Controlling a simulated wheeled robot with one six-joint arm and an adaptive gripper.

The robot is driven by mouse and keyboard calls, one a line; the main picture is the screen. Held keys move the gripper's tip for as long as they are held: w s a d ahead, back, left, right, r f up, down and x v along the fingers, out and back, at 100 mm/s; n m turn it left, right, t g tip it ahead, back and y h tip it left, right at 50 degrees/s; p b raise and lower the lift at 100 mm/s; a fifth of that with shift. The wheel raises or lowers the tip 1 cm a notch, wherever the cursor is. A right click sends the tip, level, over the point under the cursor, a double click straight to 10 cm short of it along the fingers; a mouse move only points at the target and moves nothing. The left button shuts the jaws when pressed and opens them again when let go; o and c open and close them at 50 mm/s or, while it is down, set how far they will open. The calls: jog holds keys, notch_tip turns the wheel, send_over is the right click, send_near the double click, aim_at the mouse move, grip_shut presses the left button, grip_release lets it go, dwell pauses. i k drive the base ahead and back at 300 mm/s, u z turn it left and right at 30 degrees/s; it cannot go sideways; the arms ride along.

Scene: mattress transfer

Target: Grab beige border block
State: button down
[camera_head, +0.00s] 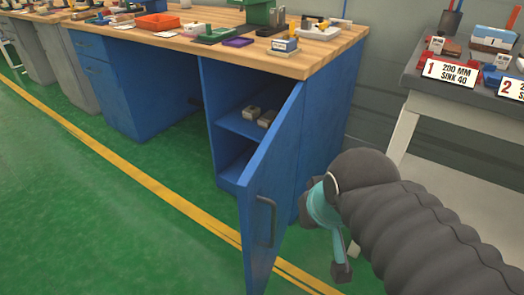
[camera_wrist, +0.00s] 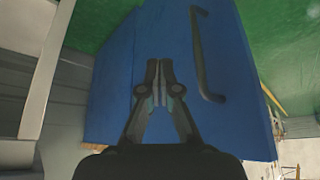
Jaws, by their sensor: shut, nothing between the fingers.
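Two small grey-beige blocks sit on the inner shelf of the blue cabinet, a left one (camera_head: 251,113) and a right one (camera_head: 267,118). I cannot tell which of them, if either, is the beige border block. My gripper (camera_head: 341,271) hangs low to the right of the open cabinet door (camera_head: 270,190), outside the cabinet and apart from the blocks. In the wrist view my gripper (camera_wrist: 158,66) has its fingers together and empty, in front of the blue door (camera_wrist: 115,70). No blocks show in the wrist view.
The door stands swung out with its dark handle (camera_head: 266,222) facing out; the handle (camera_wrist: 204,55) also shows in the wrist view. The wooden worktop (camera_head: 312,58) above holds trays and tools. A grey side table (camera_head: 455,100) stands right. Green floor (camera_head: 90,220) is clear on the left.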

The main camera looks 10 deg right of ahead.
aim_at(249, 114)
jog(key=u, duration=0.55)
jog(key=k, duration=0.95)
jog(key=u, duration=1.35)
jog(key=i, duration=1.85)
jog(key=z, duration=0.55)
jog(key=i, duration=1.7)
jog(key=z, duration=1.7)
jog(key=i, duration=1.05)
jog(key=z, duration=1.15)
jog(key=i, duration=0.2)
jog(key=z, duration=0.05)
